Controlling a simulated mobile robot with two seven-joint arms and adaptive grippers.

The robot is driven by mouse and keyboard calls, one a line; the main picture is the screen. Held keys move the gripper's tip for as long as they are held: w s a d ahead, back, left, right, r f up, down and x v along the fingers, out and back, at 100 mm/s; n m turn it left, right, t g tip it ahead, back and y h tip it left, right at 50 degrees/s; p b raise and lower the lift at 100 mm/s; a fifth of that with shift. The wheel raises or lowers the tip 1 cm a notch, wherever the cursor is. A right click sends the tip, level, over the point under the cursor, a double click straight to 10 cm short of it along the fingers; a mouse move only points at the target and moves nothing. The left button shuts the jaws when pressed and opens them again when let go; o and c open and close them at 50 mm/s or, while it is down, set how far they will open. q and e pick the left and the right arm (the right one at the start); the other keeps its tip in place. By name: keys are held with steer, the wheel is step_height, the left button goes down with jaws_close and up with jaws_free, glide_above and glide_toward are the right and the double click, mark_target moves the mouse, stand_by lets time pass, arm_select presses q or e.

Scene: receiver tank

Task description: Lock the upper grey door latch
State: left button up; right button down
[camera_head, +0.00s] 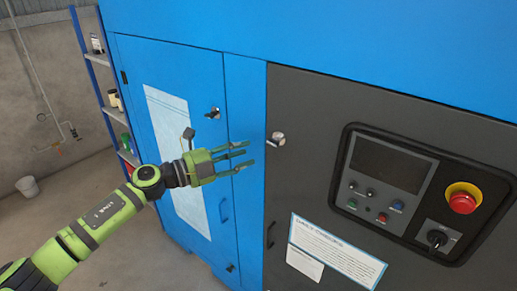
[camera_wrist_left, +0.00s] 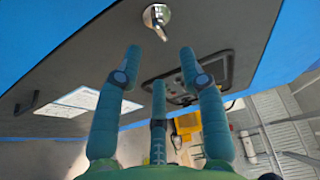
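The upper grey door latch (camera_head: 277,138) is a small silvery latch near the top left edge of the dark grey door (camera_head: 330,108). It also shows in the left wrist view (camera_wrist_left: 157,17), beyond the fingertips, with its lever tilted. My left gripper (camera_head: 248,155) is just left of and slightly below the latch in the head view, apart from it. Its three green fingers are spread and nothing is between them; they also show in the left wrist view (camera_wrist_left: 160,62). My right gripper is in neither view.
A control panel (camera_head: 392,165) with a red emergency button (camera_head: 463,198) is on the grey door. A similar latch (camera_head: 212,113) is on the blue door (camera_head: 165,65) to the left. A shelf (camera_head: 93,60) stands at the left.

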arm_select(q)
steer(key=v, duration=0.4)
steer(key=shift+s, duration=0.1)
